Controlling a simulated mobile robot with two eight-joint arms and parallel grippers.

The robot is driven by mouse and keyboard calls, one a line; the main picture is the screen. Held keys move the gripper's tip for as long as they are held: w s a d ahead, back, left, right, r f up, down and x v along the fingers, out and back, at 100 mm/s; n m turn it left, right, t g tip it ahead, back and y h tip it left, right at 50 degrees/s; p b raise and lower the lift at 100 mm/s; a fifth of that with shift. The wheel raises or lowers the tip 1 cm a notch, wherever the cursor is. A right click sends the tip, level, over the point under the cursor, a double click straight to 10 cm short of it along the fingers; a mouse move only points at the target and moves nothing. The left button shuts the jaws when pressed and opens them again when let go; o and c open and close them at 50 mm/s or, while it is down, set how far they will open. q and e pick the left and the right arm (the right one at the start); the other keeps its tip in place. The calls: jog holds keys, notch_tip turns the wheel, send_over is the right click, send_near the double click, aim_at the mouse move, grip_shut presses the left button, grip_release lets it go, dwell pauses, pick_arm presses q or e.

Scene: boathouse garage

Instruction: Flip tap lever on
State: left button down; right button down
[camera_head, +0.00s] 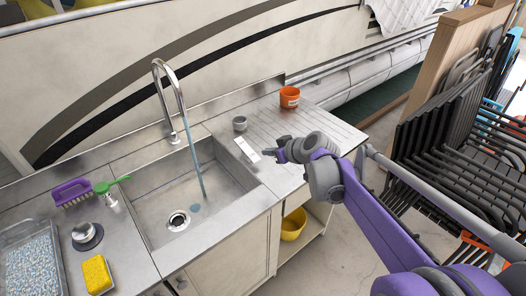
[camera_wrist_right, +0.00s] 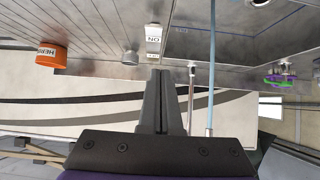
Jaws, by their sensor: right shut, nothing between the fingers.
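The curved metal tap (camera_head: 170,95) stands behind the sink (camera_head: 150,205). A bluish stream of water (camera_head: 196,165) runs from its spout into the basin; the stream also shows in the wrist view (camera_wrist_right: 211,70). A small white plate or lever (camera_head: 246,149) lies on the counter just right of the basin. In the right wrist view this white piece (camera_wrist_right: 153,36) reads "ON". My right gripper (camera_head: 270,153) is shut and empty, just right of the white piece. I cannot tell whether its tip touches it. My left gripper is out of view.
A grey cup (camera_head: 240,124) and an orange pot (camera_head: 289,97) stand behind my right gripper. A purple brush (camera_head: 72,192), green brush (camera_head: 108,185) and yellow sponge (camera_head: 97,274) lie left of the basin. Folded chairs (camera_head: 465,140) stand at the right.

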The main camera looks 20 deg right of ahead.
jog(key=shift+v, duration=2.05)
jog(key=shift+f, duration=0.1)
